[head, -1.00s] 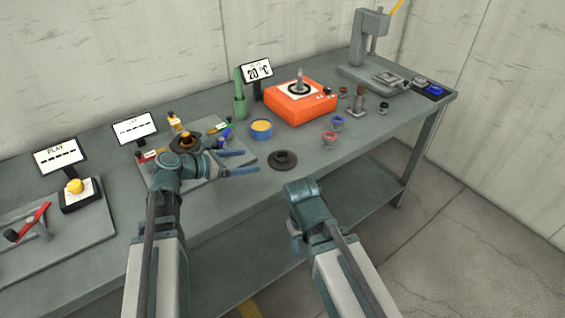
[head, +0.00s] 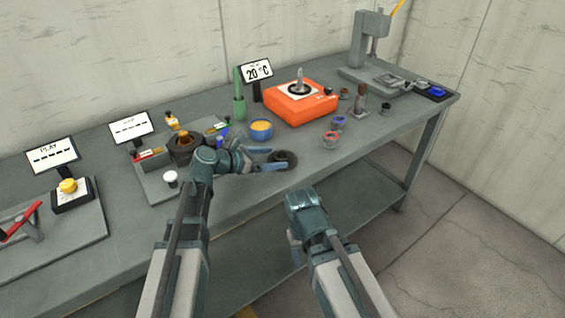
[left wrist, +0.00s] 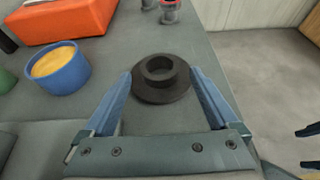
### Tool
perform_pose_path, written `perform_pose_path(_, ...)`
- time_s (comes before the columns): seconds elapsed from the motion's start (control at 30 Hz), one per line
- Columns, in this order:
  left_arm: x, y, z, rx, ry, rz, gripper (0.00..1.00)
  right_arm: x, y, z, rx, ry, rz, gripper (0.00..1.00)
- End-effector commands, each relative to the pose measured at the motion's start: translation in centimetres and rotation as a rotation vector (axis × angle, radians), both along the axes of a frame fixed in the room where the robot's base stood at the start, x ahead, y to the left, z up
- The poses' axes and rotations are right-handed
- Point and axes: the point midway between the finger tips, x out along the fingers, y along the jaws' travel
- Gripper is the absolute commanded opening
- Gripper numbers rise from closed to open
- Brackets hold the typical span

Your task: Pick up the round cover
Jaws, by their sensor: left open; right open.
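The round cover (head: 284,158) is a dark flanged disc with a raised ring, lying flat on the grey workbench. It also shows in the left wrist view (left wrist: 160,92), between and just beyond the fingertips. My left gripper (head: 272,160) is open, with its blue fingers reaching to the cover's left side. In the left wrist view the open fingers (left wrist: 162,76) flank the cover, and nothing is held. My right gripper (head: 297,243) is low in front of the bench edge, away from the cover; its fingers are mostly hidden.
A blue cup with yellow contents (head: 261,130) stands behind the cover. An orange hot plate (head: 300,104) is further back. Red-rimmed (head: 330,141) and blue-rimmed (head: 339,123) small jars stand to the right. A fixture plate (head: 160,188) lies left. The bench's front edge is close.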

Motion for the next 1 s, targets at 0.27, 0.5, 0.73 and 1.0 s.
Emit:
perform_pose_path(0.27, 1.03, -1.36, -0.74, 0.002, 0.0, 0.001, 0.94, 0.0, 0.0, -0.72, 0.0, 0.0, 0.0, 0.58)
perform_pose_path(0.5, 1.01, -1.35, -0.72, 0.002, 0.0, 0.001, 0.65, 0.0, 0.0, -0.71, 0.0, 0.0, 0.0, 0.58)
perform_pose_path(0.73, 1.0, -1.34, -0.72, 0.001, -0.001, 0.001, 0.23, 0.0, 0.0, -0.71, 0.0, 0.0, 0.0, 0.58)
perform_pose_path(1.0, 1.0, -1.35, -0.7, -0.001, -0.001, 0.001, 0.0, 0.0, 0.0, -0.7, 0.0, 0.0, 0.0, 0.58)
